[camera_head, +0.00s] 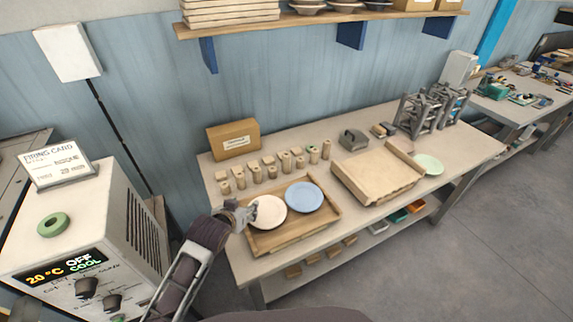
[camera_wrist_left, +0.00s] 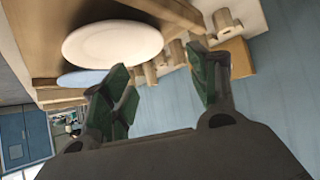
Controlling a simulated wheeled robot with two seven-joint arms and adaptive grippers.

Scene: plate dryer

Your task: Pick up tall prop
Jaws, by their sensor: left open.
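Several small tan cylindrical props stand in rows at the back left of the table; one of the taller-looking ones (camera_head: 326,149) is at the right end. I cannot tell for certain which is the tall prop. Some props (camera_wrist_left: 226,21) also show beyond the fingers in the left wrist view. My left gripper (camera_head: 247,211) is at the left side of the wooden tray, beside the cream plate (camera_head: 269,212), in front of the props. In the left wrist view the gripper (camera_wrist_left: 158,68) has its green-padded fingers apart with nothing between them. My right gripper is out of view.
The wooden tray (camera_head: 293,239) holds the cream plate and a blue plate (camera_head: 304,197). A cardboard box (camera_head: 233,139) stands behind the props. A wooden board (camera_head: 376,175), a pale green plate (camera_head: 429,164) and grey racks (camera_head: 418,112) are to the right. A kiln (camera_head: 75,240) stands left.

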